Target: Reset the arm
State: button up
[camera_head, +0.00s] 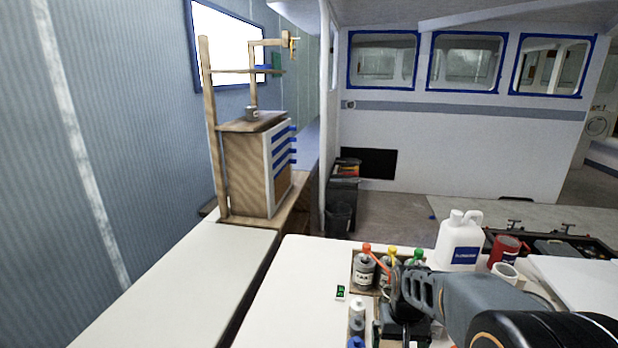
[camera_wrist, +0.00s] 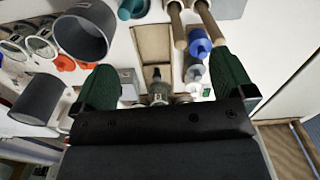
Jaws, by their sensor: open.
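My gripper (camera_wrist: 168,78) is open in the wrist view, its two dark green fingers spread wide. No object is clamped between them. A small bottle with a dark tip (camera_wrist: 157,84) shows in the gap beyond the palm; its distance from the fingers is unclear. In the head view my arm reaches in from the lower right, low over the white bench (camera_head: 290,300). My gripper (camera_head: 392,300) is there beside several capped bottles, its fingertips partly hidden. A grey bottle with a red cap (camera_head: 364,270) stands in a wooden tray.
A white jug (camera_head: 459,242) and red can (camera_head: 503,249) stand behind my arm. In the wrist view, dark cups (camera_wrist: 85,30) lie left, a wooden tray (camera_wrist: 153,48) ahead and a blue-capped bottle (camera_wrist: 198,44) right. The bench's left part is mostly clear.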

jog(key=s+a+r+n+t, duration=0.1)
jog(key=s+a+r+t, duration=0.3)
jog(key=s+r, duration=0.5)
jog(key=shift+s, duration=0.65)
